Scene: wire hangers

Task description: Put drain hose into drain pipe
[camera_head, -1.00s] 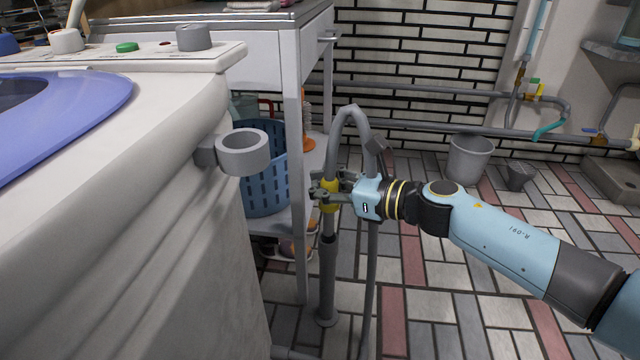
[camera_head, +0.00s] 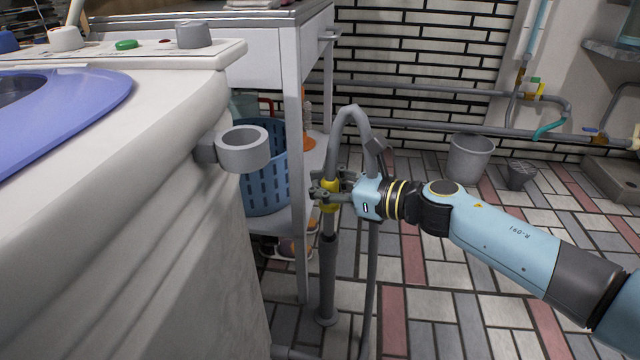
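The grey drain hose (camera_head: 350,112) arches over beside the washing machine, and its long side hangs down towards the floor on the right. Its short end carries a yellow collar (camera_head: 330,196) and points down. The grey drain pipe (camera_head: 327,275) stands upright from the floor directly below that end. The hose end meets or enters the pipe top; I cannot tell how deep it sits. My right gripper (camera_head: 328,193) reaches in from the right and is shut on the hose at the yellow collar. My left gripper is not in view.
The white washing machine (camera_head: 150,150) fills the left, with a grey ring holder (camera_head: 243,150) on its side. A metal shelf (camera_head: 292,130) with a blue basket (camera_head: 265,180) stands behind the hose. Grey buckets (camera_head: 469,158) stand further back. The tiled floor at right is open.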

